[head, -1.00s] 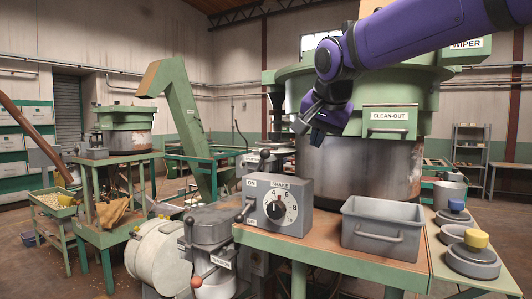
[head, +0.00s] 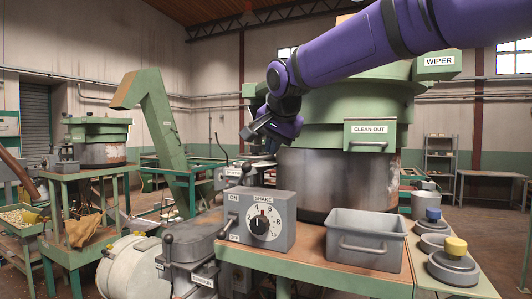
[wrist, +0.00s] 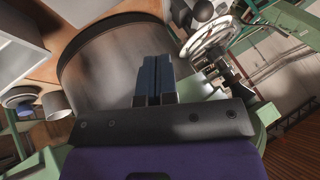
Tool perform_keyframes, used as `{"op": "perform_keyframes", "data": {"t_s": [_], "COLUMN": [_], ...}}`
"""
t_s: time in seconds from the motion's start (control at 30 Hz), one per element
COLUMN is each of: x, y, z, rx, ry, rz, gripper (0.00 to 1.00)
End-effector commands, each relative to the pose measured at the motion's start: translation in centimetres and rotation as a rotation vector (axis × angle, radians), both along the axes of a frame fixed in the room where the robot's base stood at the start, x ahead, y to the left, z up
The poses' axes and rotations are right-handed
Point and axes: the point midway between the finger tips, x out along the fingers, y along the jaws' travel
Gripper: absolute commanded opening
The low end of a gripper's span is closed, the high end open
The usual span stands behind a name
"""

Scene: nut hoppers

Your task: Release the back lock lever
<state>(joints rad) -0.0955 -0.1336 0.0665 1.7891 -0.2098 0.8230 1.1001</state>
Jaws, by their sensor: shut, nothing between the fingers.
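My gripper (head: 256,130) is shut and empty, raised in the air at the left side of the big green bowl hopper (head: 330,112). In the wrist view its dark fingers (wrist: 154,80) are together, over the hopper's metal drum (wrist: 110,60). Dark lever-like parts (wrist: 226,76) show to the right of the fingers, apart from them. In the head view a small dark knob (head: 246,167) stands behind the control box, below my gripper. I cannot tell which part is the back lock lever. A black-knobbed lever (head: 168,240) stands at the front left.
The grey SHAKE control box (head: 258,218) and a grey bin (head: 366,240) stand on the front table. The CLEAN-OUT door (head: 370,135) is on the hopper. A green conveyor (head: 165,130) rises at the left. Open floor lies at the right.

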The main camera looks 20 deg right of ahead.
Motion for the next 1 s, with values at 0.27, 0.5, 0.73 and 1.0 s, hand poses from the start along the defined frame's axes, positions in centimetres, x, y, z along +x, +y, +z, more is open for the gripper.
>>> {"op": "perform_keyframes", "data": {"t_s": [0.27,0.5,0.73,1.0], "x": [3.1,6.0,8.2,8.8], "y": [-0.3,-0.3,1.3,1.7], "z": [-4.0,-6.9,-6.2,-6.0], "rx": [-0.001,-0.001,0.000,0.000], "ry": [0.005,0.001,0.000,0.001], "rz": [0.000,0.002,0.002,0.000], "gripper": [0.00,0.00,0.00,0.00]}}
